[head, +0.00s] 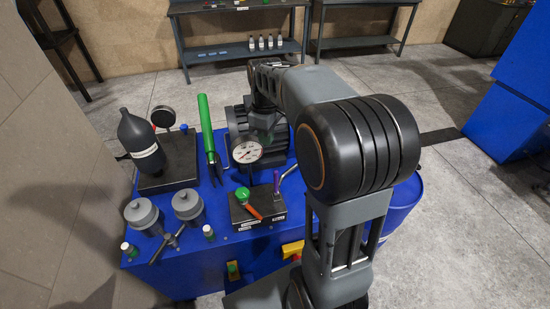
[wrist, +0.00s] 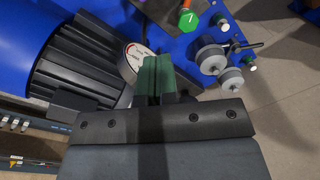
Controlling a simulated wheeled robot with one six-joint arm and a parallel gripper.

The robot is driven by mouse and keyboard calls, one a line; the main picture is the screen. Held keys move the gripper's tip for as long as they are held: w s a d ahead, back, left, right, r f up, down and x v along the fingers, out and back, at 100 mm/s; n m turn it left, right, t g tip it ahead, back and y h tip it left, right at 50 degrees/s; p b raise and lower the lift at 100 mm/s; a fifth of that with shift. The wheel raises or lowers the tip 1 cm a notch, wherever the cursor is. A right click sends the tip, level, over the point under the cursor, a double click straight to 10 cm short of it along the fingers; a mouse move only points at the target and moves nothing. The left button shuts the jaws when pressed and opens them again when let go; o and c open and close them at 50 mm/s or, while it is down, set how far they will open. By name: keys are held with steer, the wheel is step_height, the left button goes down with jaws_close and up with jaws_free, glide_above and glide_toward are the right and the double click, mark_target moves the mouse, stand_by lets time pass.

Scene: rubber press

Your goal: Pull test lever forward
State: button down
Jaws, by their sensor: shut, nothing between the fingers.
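A black block (head: 258,212) with small labels stands at the front of the blue machine. It carries an orange lever (head: 253,211), a green knob (head: 242,193) and a purple lever (head: 277,182). A long green handle (head: 205,122) rises left of the gauge. I cannot tell which is the test lever, as the labels are too small to read. A green handle end (wrist: 187,20) shows at the top of the wrist view. My gripper (wrist: 158,75) is shut and empty, with dark green fingers, above the machine near the gauge, apart from the levers.
A white-faced gauge (head: 247,152) stands behind the block, beside a ribbed motor (wrist: 85,70). Two grey cylinders (head: 142,214) (head: 187,204) and a black bottle-shaped tank (head: 140,138) are at the left. A blue drum (head: 405,200) is at the right. Workbenches (head: 240,50) stand behind.

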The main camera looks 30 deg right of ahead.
steer(key=w+d+f+n+g+y+p, duration=0.1)
steer(key=w+d+f+n+g, duration=0.1)
steer(key=w+d+n, duration=0.4)
steer(key=shift+w+d+f+g, duration=0.35)
steer(key=shift+w+f, duration=0.35)
steer(key=shift+w, duration=0.3)
steer(key=p, duration=0.2)
glide_toward(276, 183)
step_height(276, 183, down, 2)
steer(key=w, duration=0.2)
steer(key=shift+s+d+f, duration=0.15)
steer(key=shift+s+f, duration=0.2)
steer(key=shift+s, duration=0.4)
